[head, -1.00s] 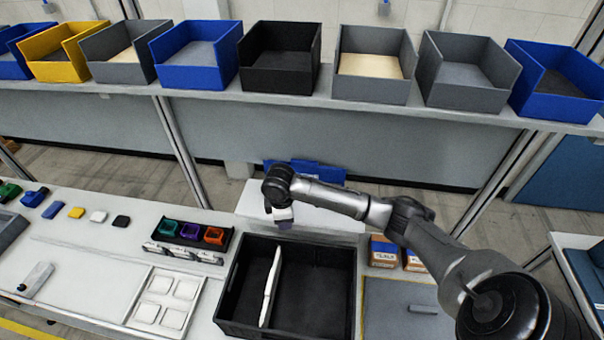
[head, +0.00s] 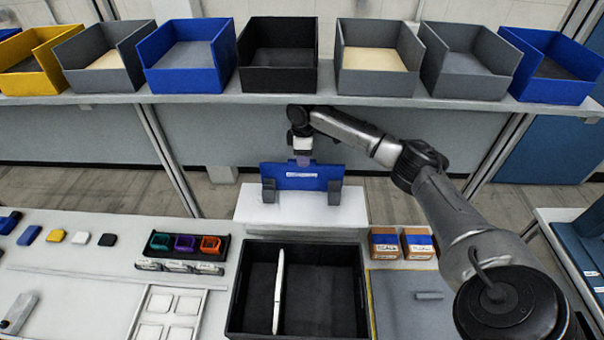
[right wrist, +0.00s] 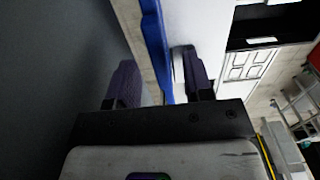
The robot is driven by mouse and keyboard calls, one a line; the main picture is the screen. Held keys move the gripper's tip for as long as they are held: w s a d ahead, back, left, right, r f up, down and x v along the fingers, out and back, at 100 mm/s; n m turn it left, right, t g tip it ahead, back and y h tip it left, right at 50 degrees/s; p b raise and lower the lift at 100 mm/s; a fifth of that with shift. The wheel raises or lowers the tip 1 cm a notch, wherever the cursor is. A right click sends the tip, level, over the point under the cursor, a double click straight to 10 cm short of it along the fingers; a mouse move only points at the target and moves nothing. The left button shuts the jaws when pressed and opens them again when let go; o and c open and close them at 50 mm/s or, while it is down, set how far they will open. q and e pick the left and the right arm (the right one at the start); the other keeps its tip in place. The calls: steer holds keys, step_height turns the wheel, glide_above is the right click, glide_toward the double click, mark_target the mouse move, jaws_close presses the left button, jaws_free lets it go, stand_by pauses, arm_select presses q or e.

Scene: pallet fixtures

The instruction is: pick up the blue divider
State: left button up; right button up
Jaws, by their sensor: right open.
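The blue divider (head: 315,182) is an upright blue panel with a white label, held between grey clips on a white stand (head: 260,207) behind the black crate. My right gripper (head: 302,160) points down at the divider's top edge, near its middle. In the right wrist view the divider (right wrist: 154,38) shows as a blue strip running between the two open fingers of my right gripper (right wrist: 160,82), closer to the right-hand finger. The fingers are not closed on it. My left gripper is not in view.
The black crate (head: 235,312) in front holds a white upright divider (head: 278,290). Two small cardboard boxes (head: 402,243) stand right of it, a black holder with coloured parts (head: 187,257) left. A shelf of bins (head: 278,55) runs above and behind my right arm.

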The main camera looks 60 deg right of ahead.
mark_target(302, 176)
steer(key=shift+f, duration=0.45)
steer(key=f+p, duration=0.1)
steer(key=f, duration=0.2)
steer(key=shift+w+f+p, duration=0.2)
steer(key=shift+f+p, duration=0.15)
steer(key=shift+f, duration=0.75)
steer(key=shift+c, duration=0.5)
jaws_close()
